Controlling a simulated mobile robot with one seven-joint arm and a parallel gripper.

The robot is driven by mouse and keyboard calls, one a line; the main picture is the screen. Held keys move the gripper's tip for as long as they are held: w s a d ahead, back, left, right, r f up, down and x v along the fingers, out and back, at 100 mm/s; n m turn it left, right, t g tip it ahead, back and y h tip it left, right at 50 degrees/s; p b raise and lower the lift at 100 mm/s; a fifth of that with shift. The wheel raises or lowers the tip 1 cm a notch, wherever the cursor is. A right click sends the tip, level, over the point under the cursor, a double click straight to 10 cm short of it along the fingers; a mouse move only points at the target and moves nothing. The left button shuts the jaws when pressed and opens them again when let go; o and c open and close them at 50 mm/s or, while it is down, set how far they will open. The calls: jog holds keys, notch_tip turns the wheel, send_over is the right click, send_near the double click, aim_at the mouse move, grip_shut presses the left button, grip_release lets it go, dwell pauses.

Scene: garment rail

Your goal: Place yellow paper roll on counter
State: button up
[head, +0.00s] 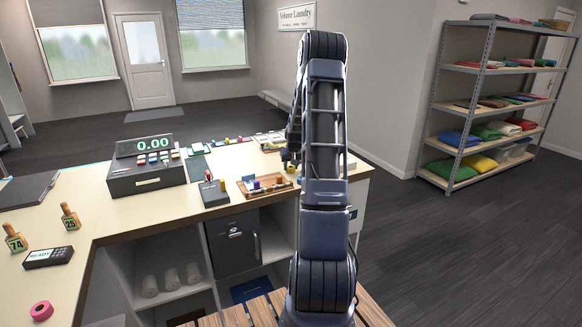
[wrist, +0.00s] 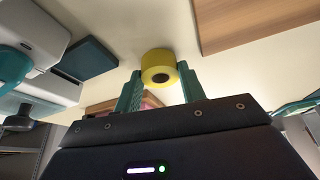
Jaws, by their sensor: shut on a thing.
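The yellow paper roll (wrist: 158,69) shows in the wrist view, a short cylinder with a dark hollow core. My gripper (wrist: 160,80) is shut on it, with one teal finger on each side. The pale counter (wrist: 120,40) fills the background behind the roll. I cannot tell whether the roll touches it. In the head view my arm stands over the right part of the counter (head: 130,220).
A pink roll (head: 41,310) and numbered tags (head: 69,217) are at the left. Bare counter lies between the tags and the register.

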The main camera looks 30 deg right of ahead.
jog(key=shift+f, duration=0.1)
jog(key=o, duration=1)
jog(key=shift+c, duration=0.2)
jog(key=d+v, duration=0.1)
jog(key=v, duration=1)
jog(key=s+a+r+n, duration=0.1)
jog(key=s+a+r, duration=1.4)
jog(key=s+a, duration=0.6)
jog(key=s, duration=0.8)
jog(key=s+a+r+n, duration=0.1)
jog(key=s+a, duration=0.4)
jog(key=s, duration=0.8)
jog(key=shift+a+r+y, duration=0.15)
jog(key=shift+a+y, duration=0.15)
jog(key=shift+y, duration=0.1)
